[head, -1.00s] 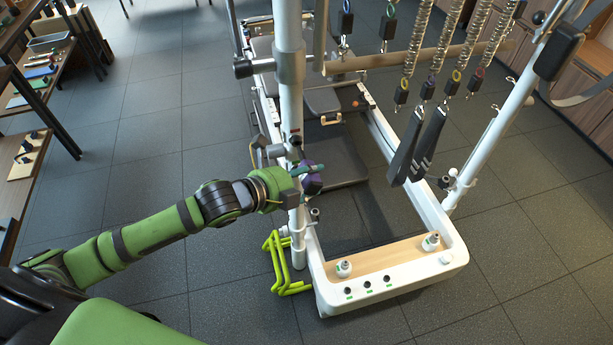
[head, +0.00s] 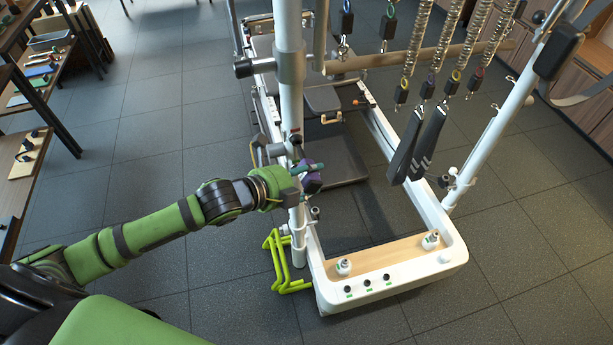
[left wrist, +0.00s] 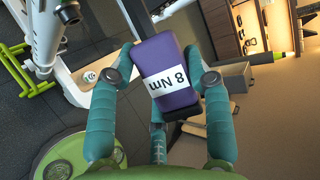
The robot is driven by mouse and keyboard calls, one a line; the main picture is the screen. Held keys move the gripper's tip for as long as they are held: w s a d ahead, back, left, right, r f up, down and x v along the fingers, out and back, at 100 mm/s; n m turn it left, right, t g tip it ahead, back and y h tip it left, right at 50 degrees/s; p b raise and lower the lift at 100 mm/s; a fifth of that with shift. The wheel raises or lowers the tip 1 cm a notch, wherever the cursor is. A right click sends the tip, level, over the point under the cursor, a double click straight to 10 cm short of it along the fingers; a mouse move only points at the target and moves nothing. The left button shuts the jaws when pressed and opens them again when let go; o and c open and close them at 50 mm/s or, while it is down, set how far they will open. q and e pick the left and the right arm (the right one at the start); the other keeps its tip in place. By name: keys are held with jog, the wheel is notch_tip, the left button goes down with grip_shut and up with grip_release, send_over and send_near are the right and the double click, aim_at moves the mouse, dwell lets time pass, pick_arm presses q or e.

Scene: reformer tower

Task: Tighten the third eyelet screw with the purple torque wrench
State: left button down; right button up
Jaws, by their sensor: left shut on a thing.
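In the head view the purple wrench (head: 312,183) and my left gripper (head: 303,178) are beside the near white upright post (head: 291,110) of the reformer tower, at about mid-height. Small fittings stick out of this post near the gripper. I cannot tell which one is the third eyelet screw, nor whether the wrench touches it. My right gripper is not in view.
The white reformer frame (head: 459,255) stands right of the post, with a wooden end board (head: 385,262). A yellow-green stand (head: 277,262) is at the post's foot. Springs (head: 452,38) and black straps (head: 428,143) hang at the right. Shelves stand at the far left. Floor between is clear.

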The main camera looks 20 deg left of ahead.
pick_arm(q)
jog(key=shift+w+a, duration=0.15)
jog(key=shift+w, duration=0.1)
jog(key=shift+w+a, duration=0.15)
jog(key=shift+w, duration=0.1)
jog(key=shift+s, duration=0.2)
jog(key=shift+s+d+p, duration=0.2)
jog(key=shift+d+p, duration=0.1)
jog(key=shift+p, duration=0.05)
jog(key=shift+r+p, duration=0.1)
jog(key=shift+p, duration=0.4)
dwell(0.7)
jog(key=shift+w+a, duration=0.25)
jog(key=shift+w, duration=0.1)
dwell(0.3)
jog(key=shift+w+a, duration=0.3)
jog(key=shift+w, duration=0.15)
